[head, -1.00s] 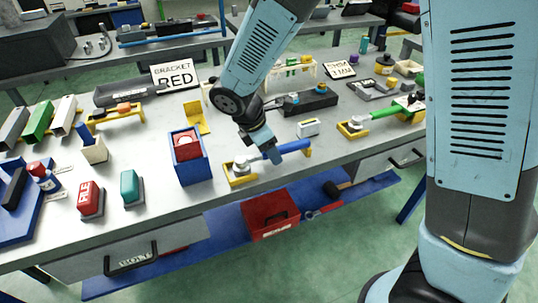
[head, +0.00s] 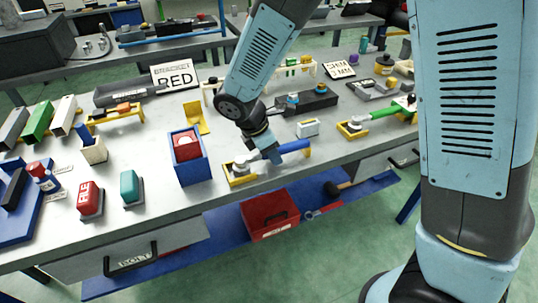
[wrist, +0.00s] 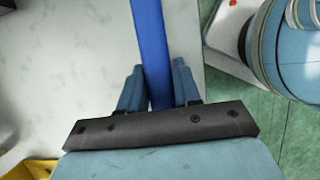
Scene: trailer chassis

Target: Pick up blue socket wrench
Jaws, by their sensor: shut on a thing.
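The blue socket wrench (head: 290,149) lies along the front edge of the workbench, in a yellow holder (head: 240,180). Its silvery head is at the left, over the holder's left end, and its blue handle runs right to a yellow upright. My gripper (head: 262,150) points down from above and is shut on the handle near the head. In the wrist view the blue handle (wrist: 150,45) passes between the two light-blue fingers (wrist: 155,88). I cannot tell whether the wrench is clear of its holder.
A green-handled wrench (head: 385,111) lies in a similar yellow holder to the right. A blue box (head: 190,172) with a red insert stands close to the left. A small white block (head: 308,128) and a dark block (head: 315,100) are behind. A red bin (head: 268,222) sits on the lower shelf.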

